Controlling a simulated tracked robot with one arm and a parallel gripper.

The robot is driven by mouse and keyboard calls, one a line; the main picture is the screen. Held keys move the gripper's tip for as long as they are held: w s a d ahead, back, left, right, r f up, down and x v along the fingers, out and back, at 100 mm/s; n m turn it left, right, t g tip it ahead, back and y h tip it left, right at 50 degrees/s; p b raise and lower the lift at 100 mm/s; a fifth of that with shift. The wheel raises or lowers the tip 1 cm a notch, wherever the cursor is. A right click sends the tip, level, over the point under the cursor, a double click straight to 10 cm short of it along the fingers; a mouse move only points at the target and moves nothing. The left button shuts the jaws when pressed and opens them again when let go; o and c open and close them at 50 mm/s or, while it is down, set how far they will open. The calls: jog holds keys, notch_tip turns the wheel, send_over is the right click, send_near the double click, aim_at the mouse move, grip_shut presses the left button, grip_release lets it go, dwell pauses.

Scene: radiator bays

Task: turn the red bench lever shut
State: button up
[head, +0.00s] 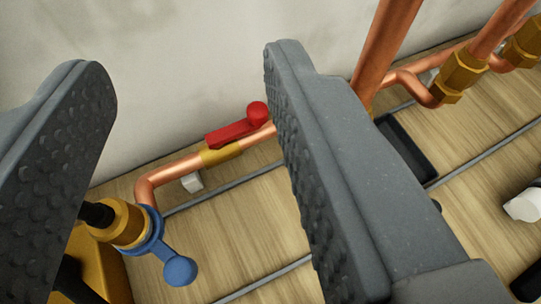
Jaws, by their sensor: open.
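The red lever (232,132) has a round knob at its right end. It sits over a brass valve body (221,154) on a copper pipe near the wall, and it lies roughly along the pipe. My gripper (178,78) is open, with one dark grey studded finger on each side of the picture. The red lever shows in the gap between the fingers, farther off, close to the right finger in the picture. Nothing is between the jaws that I can see touching them. The right finger hides part of the pipe beyond the lever.
Copper pipes (385,45) with brass nuts (460,75) rise at the right. A black tray (408,148) and a white part (524,205) lie on the wooden surface.

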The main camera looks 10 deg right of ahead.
jog(key=h, duration=0.2)
send_near(257, 116)
jog(key=shift+g, duration=0.4)
jog(key=shift+r+x, duration=0.15)
jog(key=shift+x, duration=2.2)
jog(key=shift+r+x, duration=0.1)
jog(key=shift+x, duration=2.25)
jog(key=shift+w, duration=0.1)
grip_shut()
jog(key=shift+m, duration=0.3)
